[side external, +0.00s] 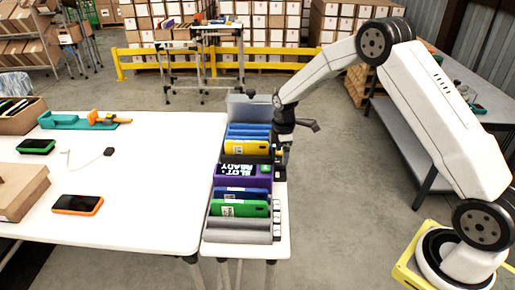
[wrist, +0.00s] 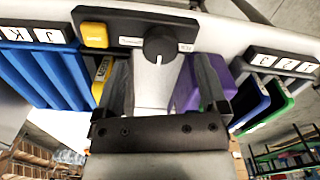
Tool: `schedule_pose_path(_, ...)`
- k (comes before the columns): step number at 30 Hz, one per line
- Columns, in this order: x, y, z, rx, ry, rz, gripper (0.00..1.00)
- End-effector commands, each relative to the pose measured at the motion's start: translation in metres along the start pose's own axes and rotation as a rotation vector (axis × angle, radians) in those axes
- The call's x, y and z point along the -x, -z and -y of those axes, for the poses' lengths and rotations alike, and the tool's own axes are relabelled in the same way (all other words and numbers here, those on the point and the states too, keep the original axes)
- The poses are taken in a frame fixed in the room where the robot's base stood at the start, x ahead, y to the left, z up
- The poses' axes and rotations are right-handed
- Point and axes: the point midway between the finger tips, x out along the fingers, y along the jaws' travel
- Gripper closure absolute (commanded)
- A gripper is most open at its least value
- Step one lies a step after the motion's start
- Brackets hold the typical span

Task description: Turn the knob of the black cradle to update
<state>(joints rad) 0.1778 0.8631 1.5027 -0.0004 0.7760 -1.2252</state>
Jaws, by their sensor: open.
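The black cradle (side external: 247,159) sits in the row of slots between a yellow one and a purple one. Its black front panel (wrist: 110,27) in the wrist view carries a yellow button (wrist: 94,35) and a round black knob (wrist: 160,45). The knob's white pointer line points toward the bottom of the picture, between two small labels too small to read. My gripper (wrist: 162,72) is open, one finger on each side below the knob. I cannot tell whether either finger touches anything. In the side view my gripper (side external: 282,150) is at the cradle's right end and hides the knob.
A purple device (side external: 242,178) reading "SLOT READY" stands beside the black cradle. Blue folders (side external: 248,130), a yellow item (side external: 247,147) and a green item (side external: 240,208) fill neighbouring slots. An orange phone (side external: 77,205) lies on the white table (side external: 130,215).

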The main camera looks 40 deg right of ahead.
Motion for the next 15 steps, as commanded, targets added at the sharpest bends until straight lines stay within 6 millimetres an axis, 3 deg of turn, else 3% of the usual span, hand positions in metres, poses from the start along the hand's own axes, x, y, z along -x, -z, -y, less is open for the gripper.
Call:
schedule_pose_path(6, -0.025, 0.000, 0.000, 0.000, 0.001, 0.001, 0.08)
schedule_pose_path(15, -0.034, 0.000, 0.000, 0.000, -0.002, 0.000, 0.08)
